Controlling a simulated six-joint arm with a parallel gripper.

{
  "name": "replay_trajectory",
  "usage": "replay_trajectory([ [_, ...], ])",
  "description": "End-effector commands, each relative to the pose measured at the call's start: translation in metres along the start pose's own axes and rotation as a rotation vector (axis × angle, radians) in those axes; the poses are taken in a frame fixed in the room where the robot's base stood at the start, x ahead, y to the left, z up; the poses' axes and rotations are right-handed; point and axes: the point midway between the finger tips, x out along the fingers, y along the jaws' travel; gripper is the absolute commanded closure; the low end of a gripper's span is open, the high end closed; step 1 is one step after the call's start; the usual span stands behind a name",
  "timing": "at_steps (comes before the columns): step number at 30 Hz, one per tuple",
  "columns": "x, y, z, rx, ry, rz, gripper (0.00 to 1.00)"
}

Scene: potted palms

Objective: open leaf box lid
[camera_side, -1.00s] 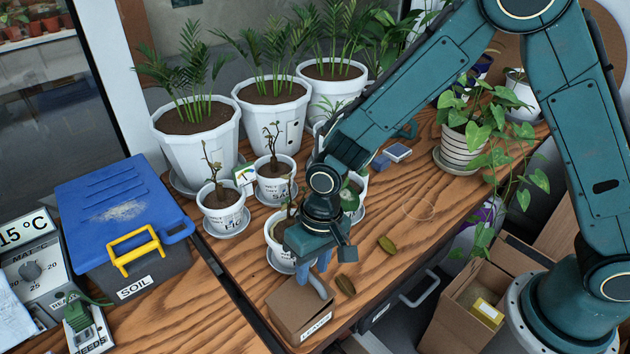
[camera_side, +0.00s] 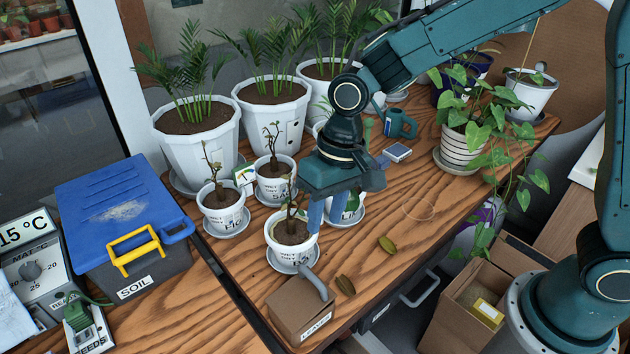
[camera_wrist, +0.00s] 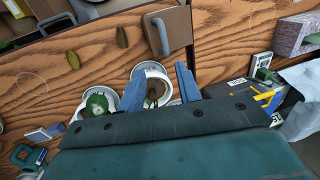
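The leaf box (camera_side: 303,311) is a small brown box with a white label at the front edge of the table. Its lid looks shut, with a grey curved handle (camera_side: 317,284) standing on top. The box (camera_wrist: 180,28) and its handle (camera_wrist: 160,38) also show at the top of the wrist view. My gripper (camera_side: 330,218) is above and behind the box, over the small pots, clear of the handle. In the wrist view its blue fingers (camera_wrist: 158,80) are apart with nothing held between them.
A small white pot with a seedling (camera_side: 290,236) stands right behind the box, near my fingers. Brown-green leaves (camera_side: 345,285) (camera_side: 387,244) lie on the table to the right. A blue-lidded soil bin (camera_side: 125,210) is at the left. An open cardboard box (camera_side: 455,325) stands below at the right.

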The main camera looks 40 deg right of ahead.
Motion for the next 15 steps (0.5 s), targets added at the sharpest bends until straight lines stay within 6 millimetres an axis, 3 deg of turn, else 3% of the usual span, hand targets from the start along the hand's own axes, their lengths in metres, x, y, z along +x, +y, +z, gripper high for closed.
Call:
replay_trajectory([
  [3, -0.018, 0.0, 0.0, -0.001, 0.005, -0.001, 0.66],
  [15, -0.056, 0.026, 0.013, -0.014, 0.079, 0.008, 0.66],
])
